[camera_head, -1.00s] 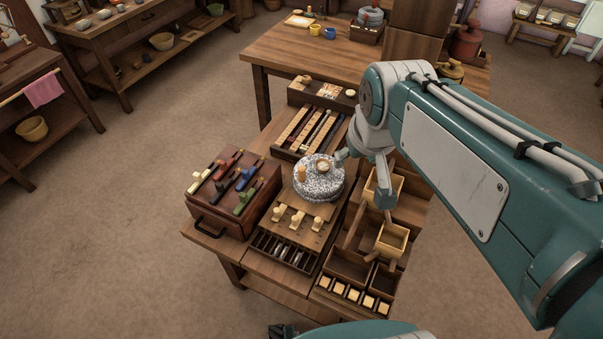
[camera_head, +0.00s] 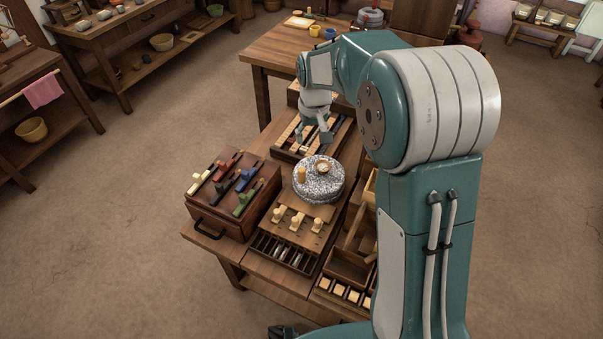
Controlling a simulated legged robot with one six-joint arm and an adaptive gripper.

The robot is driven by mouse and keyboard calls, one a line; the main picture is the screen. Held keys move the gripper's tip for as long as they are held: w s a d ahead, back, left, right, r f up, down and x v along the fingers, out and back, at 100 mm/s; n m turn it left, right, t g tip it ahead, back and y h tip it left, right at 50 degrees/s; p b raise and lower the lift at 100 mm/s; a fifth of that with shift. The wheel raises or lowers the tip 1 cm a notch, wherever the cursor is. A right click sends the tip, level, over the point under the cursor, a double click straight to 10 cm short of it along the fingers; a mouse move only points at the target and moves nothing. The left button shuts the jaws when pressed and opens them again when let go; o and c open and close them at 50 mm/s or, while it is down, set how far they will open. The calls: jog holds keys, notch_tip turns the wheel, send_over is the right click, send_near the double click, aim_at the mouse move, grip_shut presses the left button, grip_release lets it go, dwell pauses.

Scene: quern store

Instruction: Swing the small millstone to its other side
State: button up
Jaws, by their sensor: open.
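The small millstone (camera_head: 325,188) is a speckled grey round stone on a wooden board (camera_head: 288,224) in the middle of the workbench. A light wooden peg handle (camera_head: 301,174) stands at its left rim, and a pale round piece sits at its centre top. My gripper (camera_head: 312,138) is open and empty. It hangs above the tray of long strips, behind the millstone and apart from it.
A dark red-brown box with coloured levers (camera_head: 235,185) stands left of the millstone. Several pale pegs (camera_head: 297,220) stand in front of it. Wooden compartments (camera_head: 348,268) lie to the right, partly hidden by my arm. A strip tray (camera_head: 290,145) lies behind.

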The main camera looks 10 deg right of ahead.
jog(key=g, duration=0.1)
send_over(302, 169)
jog(key=shift+n, duration=0.3)
notch_tip(302, 169, down, 10)
jog(key=shift+r, duration=0.15)
notch_tip(302, 169, down, 11)
jog(key=shift+r, duration=0.15)
grip_shut()
